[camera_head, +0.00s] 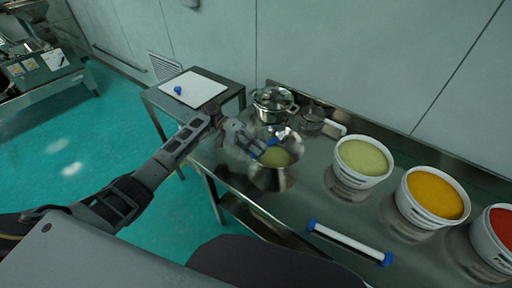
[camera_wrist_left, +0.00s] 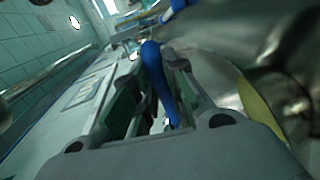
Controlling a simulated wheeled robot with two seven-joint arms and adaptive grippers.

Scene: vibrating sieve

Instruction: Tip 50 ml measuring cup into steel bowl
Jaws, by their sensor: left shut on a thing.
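My left gripper (camera_head: 254,146) is shut on the blue handle of the measuring cup (camera_head: 268,143), above the left rim of the steel bowl. In the left wrist view the blue handle (camera_wrist_left: 157,75) sits between the fingers. The cup's own body is hard to make out against the shiny metal behind it, so I cannot tell its tilt or contents. The steel bowl (camera_head: 268,182) stands on the steel table with yellow-green material inside. That material (camera_wrist_left: 258,108) also shows at the right of the left wrist view. My right gripper is not in view.
White tubs of green (camera_head: 350,184), yellow (camera_head: 421,215) and red (camera_head: 488,249) material stand to the right. A white bar with blue ends (camera_head: 348,242) lies near the front edge. A steel pot (camera_head: 273,104) stands behind. A side table (camera_head: 150,95) carries a white board (camera_head: 194,89).

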